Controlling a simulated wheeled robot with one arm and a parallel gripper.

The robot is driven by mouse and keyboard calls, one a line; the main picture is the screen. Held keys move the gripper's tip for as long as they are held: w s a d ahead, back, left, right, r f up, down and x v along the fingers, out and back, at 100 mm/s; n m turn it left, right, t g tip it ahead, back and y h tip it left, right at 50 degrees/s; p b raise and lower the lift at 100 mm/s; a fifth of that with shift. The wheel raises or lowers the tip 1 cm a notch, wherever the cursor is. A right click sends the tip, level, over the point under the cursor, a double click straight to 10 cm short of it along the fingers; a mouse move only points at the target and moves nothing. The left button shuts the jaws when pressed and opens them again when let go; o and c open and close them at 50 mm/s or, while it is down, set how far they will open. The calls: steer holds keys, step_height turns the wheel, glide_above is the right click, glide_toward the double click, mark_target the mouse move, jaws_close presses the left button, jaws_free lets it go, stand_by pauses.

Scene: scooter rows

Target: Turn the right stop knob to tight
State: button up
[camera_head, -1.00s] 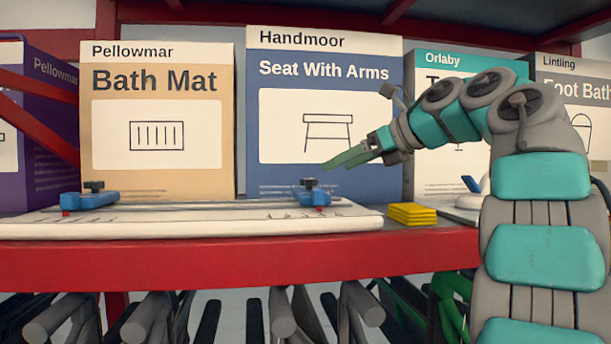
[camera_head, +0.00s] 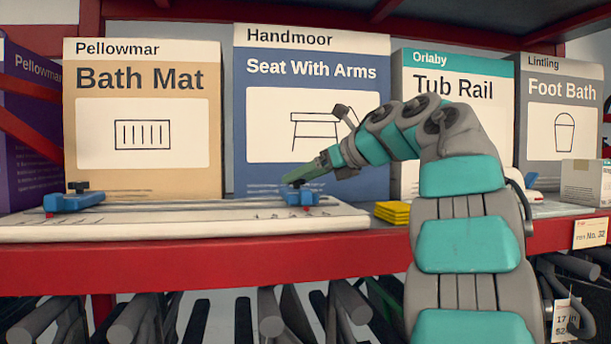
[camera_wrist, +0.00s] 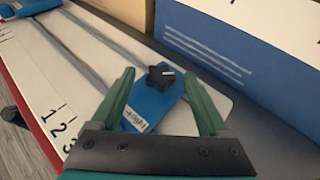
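The right stop (camera_head: 296,198) is a blue block on the pale ruled board (camera_head: 180,223), with a dark knob (camera_head: 298,184) on top. In the wrist view the knob (camera_wrist: 160,76) is black and lobed with a pale mark. The blue block (camera_wrist: 150,106) carries a white label with an arrow, seemingly reading "tight". My gripper (camera_wrist: 158,74) is open, its green fingers on either side of the knob in the picture; contact cannot be told. In the head view my gripper (camera_head: 287,178) is at the knob, partly covering it. The left stop (camera_head: 75,202) has a similar knob.
The Seat With Arms box (camera_head: 312,110) stands close behind the right stop, the Bath Mat box (camera_head: 143,120) behind the board's left part. Yellow pads (camera_head: 392,212) lie right of the board. The red shelf edge (camera_head: 180,260) runs in front. A red shelf beam passes overhead.

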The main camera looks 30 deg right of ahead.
mark_target(289, 190)
jaws_close()
stand_by(0.4)
